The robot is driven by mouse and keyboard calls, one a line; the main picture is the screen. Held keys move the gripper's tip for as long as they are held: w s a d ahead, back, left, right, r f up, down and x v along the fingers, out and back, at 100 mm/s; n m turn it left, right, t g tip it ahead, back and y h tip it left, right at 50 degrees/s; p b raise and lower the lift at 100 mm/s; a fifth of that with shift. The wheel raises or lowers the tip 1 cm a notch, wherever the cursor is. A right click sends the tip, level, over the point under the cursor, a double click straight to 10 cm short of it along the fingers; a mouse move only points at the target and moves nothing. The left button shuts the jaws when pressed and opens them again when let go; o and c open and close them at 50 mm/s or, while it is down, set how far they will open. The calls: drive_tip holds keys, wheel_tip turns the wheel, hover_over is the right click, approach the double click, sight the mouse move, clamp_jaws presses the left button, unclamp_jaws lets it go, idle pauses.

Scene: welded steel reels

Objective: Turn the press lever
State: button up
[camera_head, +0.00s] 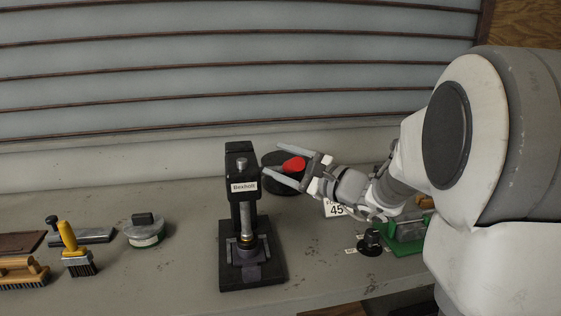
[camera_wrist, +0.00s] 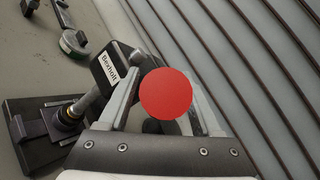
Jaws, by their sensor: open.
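The black press (camera_head: 243,215) stands upright on its base on the bench, with a white "Bexholt" label on its head. In the wrist view the press (camera_wrist: 68,115) is at the left, tilted in the picture. A red round knob (camera_head: 293,164), apparently the lever's end, is to the right of the press head. It fills the middle of the wrist view (camera_wrist: 166,94). My gripper (camera_head: 272,160) is open, with its fingers on either side of the knob and pointing toward the press. In the wrist view my gripper (camera_wrist: 165,66) shows a finger each side; contact is unclear. The lever's arm is mostly hidden.
A dark round thing (camera_head: 285,186) lies behind my gripper. A yellow-handled brush (camera_head: 75,250), a wooden brush (camera_head: 20,271) and a round tin (camera_head: 145,232) are at the left. A black knob (camera_head: 370,242) and green fixture (camera_head: 405,240) are at the right. Slatted shutters stand behind.

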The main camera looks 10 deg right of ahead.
clamp_jaws()
idle(1.4)
